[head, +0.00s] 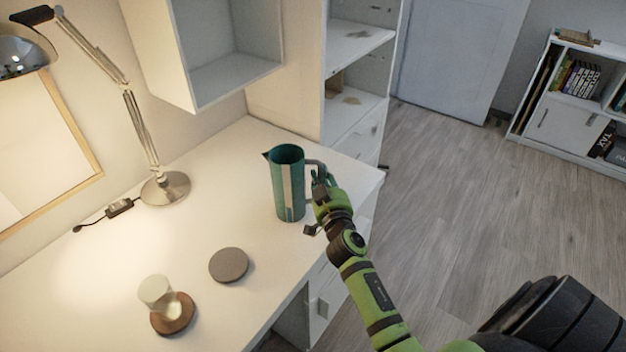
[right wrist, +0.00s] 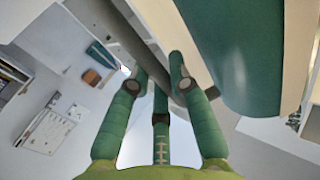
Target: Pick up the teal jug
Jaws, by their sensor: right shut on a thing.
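The teal jug (head: 280,182) stands upright at the right part of the white desk, with a pale stripe down its side and its spout to the left. I cannot tell whether its base touches the desk top. My right gripper (head: 320,190) is at the jug's right side, shut on its grey handle (head: 314,164). In the right wrist view, the jug's body (right wrist: 235,50) fills the upper right, and my green gripper fingers (right wrist: 158,78) close around the grey handle beside it. My left gripper is not in view.
A round grey coaster (head: 229,264) and a glass (head: 157,291) by a brown coaster (head: 173,314) are on the desk (head: 95,285) at the front. A lamp base (head: 166,188) stands at the left. A shelf unit (head: 352,95) rises behind the jug.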

